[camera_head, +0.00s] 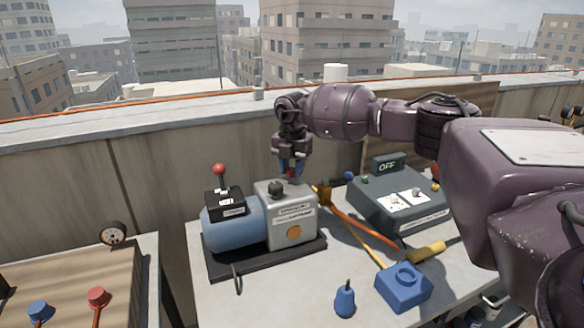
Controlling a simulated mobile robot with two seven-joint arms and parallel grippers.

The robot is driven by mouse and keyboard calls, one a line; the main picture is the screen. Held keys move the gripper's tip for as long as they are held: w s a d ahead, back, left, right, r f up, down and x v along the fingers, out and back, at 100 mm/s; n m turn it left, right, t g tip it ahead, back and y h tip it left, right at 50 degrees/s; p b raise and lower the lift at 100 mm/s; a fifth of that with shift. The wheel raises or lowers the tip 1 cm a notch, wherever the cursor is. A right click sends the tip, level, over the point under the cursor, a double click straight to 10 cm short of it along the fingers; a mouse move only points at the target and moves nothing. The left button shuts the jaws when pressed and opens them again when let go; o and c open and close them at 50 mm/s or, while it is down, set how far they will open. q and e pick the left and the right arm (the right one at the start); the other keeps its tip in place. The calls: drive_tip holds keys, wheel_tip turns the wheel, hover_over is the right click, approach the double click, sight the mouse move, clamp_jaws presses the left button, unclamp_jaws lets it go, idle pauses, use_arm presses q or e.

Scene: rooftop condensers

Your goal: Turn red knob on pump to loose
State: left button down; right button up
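The pump, with a blue motor body (232,232) and a grey housing (285,213), sits on a black base on the table. A black box on the blue body carries a lever with a red ball (219,169). A black knob (275,187) stands on the grey housing. My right gripper (291,169) points down with blue fingertips at the back right of the grey housing. A small bit of red shows at the fingertips, perhaps the red knob. It is mostly hidden, and I cannot tell whether the fingers grip it. My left gripper is not in view.
A grey-green control box (398,209) with an "OFF" sign stands right of the pump. Orange and yellow hoses run between them. A blue block (403,287), a blue bottle-shaped piece (345,298) and a yellow-handled tool (428,251) lie in front. A gauge (113,233) is at left.

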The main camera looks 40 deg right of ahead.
drive_tip(key=shift+c, duration=1)
